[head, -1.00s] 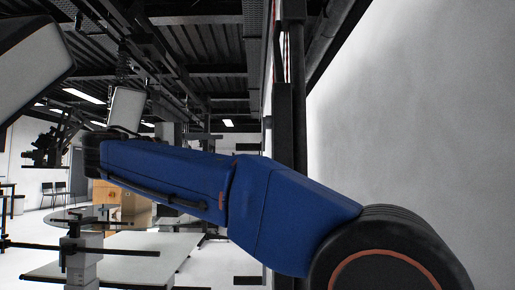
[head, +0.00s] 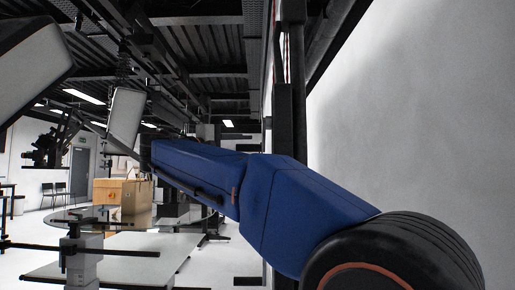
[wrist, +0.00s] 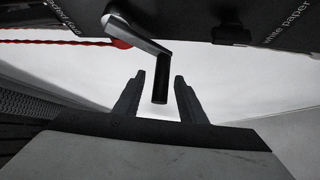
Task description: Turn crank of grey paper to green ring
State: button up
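In the wrist view a crank with a bent grey arm (wrist: 133,35) and a dark cylindrical handle (wrist: 160,86) hangs from a dark housing at the top. My gripper (wrist: 160,76) is open, with one finger on each side of the handle in the picture and gaps on both sides. I cannot tell whether the handle is at the same depth as the fingers. No grey paper label or green ring is visible. In the head view my gripper is hidden beyond my blue arm.
A "white paper" label (wrist: 288,25) is on the dark housing at the upper right. A red cord (wrist: 60,42) runs left of the crank.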

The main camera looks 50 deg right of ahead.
aim_at(258, 146)
jog(key=shift+s+d+r, duration=0.1)
jog(key=shift+d, duration=0.95)
jog(key=shift+s+d+r, duration=0.1)
jog(key=shift+d+r, duration=0.05)
jog(key=shift+d, duration=0.9)
jog(key=shift+s+d+r, duration=0.1)
jog(key=shift+d, duration=0.95)
grip_shut()
